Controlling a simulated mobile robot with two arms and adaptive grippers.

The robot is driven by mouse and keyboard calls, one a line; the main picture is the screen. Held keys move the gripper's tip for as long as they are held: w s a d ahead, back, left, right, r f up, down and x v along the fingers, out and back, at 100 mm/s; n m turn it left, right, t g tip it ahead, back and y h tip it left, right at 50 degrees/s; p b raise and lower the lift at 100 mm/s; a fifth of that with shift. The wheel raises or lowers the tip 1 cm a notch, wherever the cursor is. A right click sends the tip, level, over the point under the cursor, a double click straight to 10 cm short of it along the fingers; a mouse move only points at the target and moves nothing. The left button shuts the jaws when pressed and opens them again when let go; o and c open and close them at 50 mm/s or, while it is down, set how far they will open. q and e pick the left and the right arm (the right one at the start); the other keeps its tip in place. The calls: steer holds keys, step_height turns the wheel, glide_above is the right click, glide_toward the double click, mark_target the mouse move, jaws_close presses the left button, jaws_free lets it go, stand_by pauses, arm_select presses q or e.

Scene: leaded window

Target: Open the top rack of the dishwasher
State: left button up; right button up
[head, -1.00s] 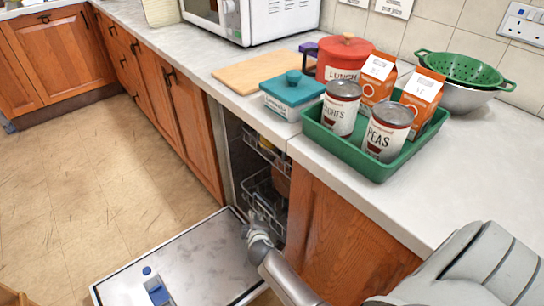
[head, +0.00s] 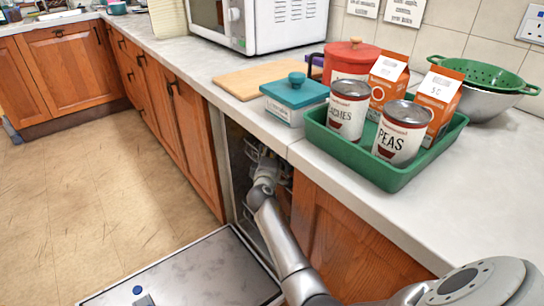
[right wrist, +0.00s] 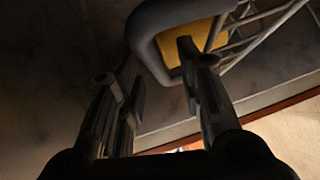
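The dishwasher's door (head: 200,272) is folded down flat. My right gripper (head: 268,168) reaches into the dark opening at top rack height and covers much of the top rack (head: 250,148). In the right wrist view the two fingers of my right gripper (right wrist: 158,52) are apart with nothing held between them. A rounded grey frame (right wrist: 143,25) and thin rack wires (right wrist: 238,28) are just beyond the fingertips. I cannot tell whether the right finger touches the frame. The lower rack is mostly hidden by my arm. My left gripper is not in view.
The worktop (head: 440,215) above the opening holds a green tray (head: 385,180) with cans and cartons, a teal box (head: 295,103), a red pot (head: 350,62) and a microwave (head: 262,22). Wooden cupboards flank the opening. The floor at left is clear.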

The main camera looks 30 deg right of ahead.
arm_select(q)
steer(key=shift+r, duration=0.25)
arm_select(e)
steer(key=shift+w+d, duration=0.15)
steer(key=shift+w, duration=0.1)
jaws_close()
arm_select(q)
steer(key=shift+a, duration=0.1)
arm_select(e)
steer(key=shift+f, duration=0.1)
